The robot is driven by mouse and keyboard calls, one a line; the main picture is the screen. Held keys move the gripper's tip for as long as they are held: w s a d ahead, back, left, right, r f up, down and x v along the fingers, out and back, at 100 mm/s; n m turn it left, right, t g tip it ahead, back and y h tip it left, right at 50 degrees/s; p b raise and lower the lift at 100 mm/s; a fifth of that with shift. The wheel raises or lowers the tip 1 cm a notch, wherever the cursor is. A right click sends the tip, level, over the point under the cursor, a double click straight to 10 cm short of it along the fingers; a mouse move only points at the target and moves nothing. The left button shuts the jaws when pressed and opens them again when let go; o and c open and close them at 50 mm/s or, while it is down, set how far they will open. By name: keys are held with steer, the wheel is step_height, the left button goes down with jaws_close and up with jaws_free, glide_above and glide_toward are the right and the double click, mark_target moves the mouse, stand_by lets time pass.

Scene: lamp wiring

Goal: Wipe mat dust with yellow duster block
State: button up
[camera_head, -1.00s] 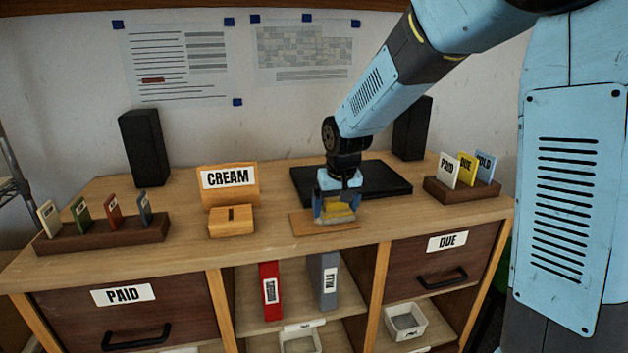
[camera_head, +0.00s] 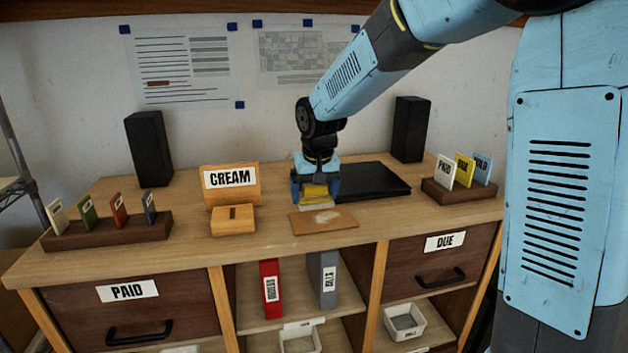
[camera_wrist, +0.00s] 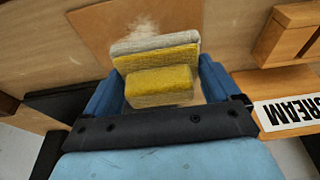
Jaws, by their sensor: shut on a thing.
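The yellow duster block (camera_head: 315,192) has a pale grey pad along its lower side. My gripper (camera_head: 315,187) is shut on it, just behind the brown mat (camera_head: 310,229). The block also shows between the blue fingers in the wrist view (camera_wrist: 158,84). The mat lies flat on the desk top, with a pale dust patch (camera_head: 325,217) on its surface. In the wrist view the mat (camera_wrist: 100,25) is beyond the block, and the dust is partly hidden by it. I cannot tell whether the pad touches the desk.
A wooden CREAM sign (camera_head: 231,185) and a slotted box (camera_head: 233,220) stand left of the mat. A black flat panel (camera_head: 370,181) lies behind on the right. Card racks stand at the left (camera_head: 110,232) and right (camera_head: 455,193). The desk's front edge is close before the mat.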

steer(key=shift+r, duration=1.7)
